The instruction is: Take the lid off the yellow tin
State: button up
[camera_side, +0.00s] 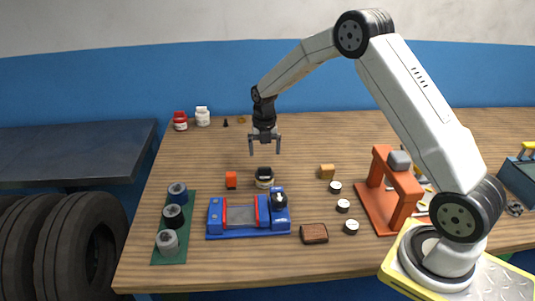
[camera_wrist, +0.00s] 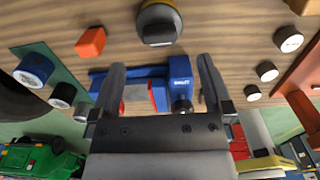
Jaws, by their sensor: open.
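The yellow tin (camera_side: 264,184) stands upright on the wooden table near its middle, with a dark lid (camera_side: 264,172) on top. In the wrist view the yellow tin (camera_wrist: 160,6) shows at the top edge, with its dark lid (camera_wrist: 157,30) facing me; part of the tin is cut off. My gripper (camera_side: 265,151) points down above the tin, apart from it. Its two fingers (camera_wrist: 160,66) are spread with nothing between them.
A blue vise (camera_side: 245,214) stands just in front of the tin. An orange block (camera_side: 231,180) lies to its left and a tan block (camera_side: 327,171) to its right. Several small black-and-white cylinders (camera_side: 343,206) and an orange press (camera_side: 388,190) stand further right. The table behind the tin is mostly clear.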

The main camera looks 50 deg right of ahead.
aim_at(265, 167)
jog(key=shift+s+a+f, duration=0.1)
jog(key=shift+f, duration=1.7)
jog(key=shift+a+f, duration=0.1)
jog(key=shift+f, duration=1.7)
grip_shut()
jog(key=shift+r, duration=0.9)
jog(key=s+a+r, duration=0.2)
jog(key=s+r, duration=0.9)
jog(key=s, duration=0.2)
jog(key=shift+s+a+r, duration=0.15)
jog(key=shift+s+a, duration=0.15)
jog(key=shift+s, duration=0.1)
